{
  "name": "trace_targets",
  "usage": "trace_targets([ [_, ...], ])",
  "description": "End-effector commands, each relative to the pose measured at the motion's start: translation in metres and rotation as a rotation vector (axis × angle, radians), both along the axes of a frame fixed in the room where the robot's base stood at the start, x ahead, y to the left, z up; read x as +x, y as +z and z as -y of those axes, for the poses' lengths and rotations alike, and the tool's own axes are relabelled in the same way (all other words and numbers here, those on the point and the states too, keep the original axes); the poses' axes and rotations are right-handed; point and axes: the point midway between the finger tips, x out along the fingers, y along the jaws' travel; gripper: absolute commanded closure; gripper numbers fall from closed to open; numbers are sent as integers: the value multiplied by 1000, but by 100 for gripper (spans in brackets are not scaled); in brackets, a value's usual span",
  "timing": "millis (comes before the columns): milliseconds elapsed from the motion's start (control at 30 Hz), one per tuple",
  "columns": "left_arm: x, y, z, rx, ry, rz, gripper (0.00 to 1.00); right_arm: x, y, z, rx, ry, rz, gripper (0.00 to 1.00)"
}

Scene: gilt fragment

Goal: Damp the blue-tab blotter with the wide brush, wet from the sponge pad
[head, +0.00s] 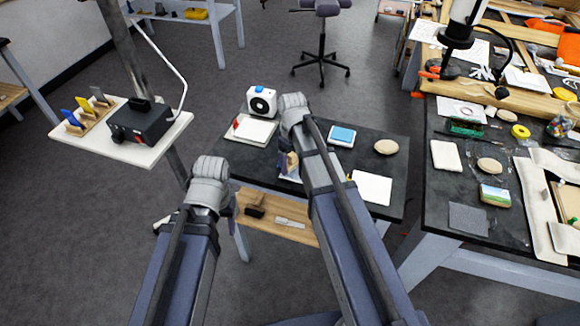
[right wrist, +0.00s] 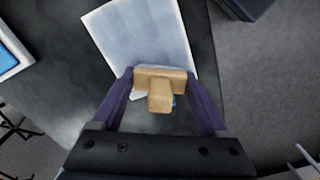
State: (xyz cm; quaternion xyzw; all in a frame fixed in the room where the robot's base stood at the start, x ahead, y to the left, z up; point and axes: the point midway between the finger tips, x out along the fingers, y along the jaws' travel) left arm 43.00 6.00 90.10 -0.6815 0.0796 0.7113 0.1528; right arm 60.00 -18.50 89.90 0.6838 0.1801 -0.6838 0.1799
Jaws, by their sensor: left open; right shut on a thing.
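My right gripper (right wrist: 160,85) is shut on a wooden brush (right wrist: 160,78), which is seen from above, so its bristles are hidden. In the head view this gripper (head: 288,165) is low over the dark table, partly behind my arm. A small blue spot shows beside the brush handle; I cannot tell if it is a tab. The blue pad with a white rim (head: 342,135), likely the sponge pad, also shows in the right wrist view (right wrist: 8,52).
A red-tab white sheet (head: 255,130) and a white box with a round dark front (head: 262,101) stand at the table's far left. A beige oval (head: 387,147) lies at the right. A crowded bench (head: 440,200) stands further right. A white stand (head: 120,152) is at left.

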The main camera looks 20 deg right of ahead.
Motion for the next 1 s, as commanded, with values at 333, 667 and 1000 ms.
trace_targets([
  [333, 0, 0, 0, 0, 0, 0, 41, 8, 0, 5, 0, -1, 0, 68],
  [667, 0, 0, 0, 0, 0, 0, 41, 29, 0, 19, 0, -1, 0, 68],
  [1000, 0, 0, 0, 0, 0, 0, 41, 38, -1, 26, 0, 0, 0, 68],
])
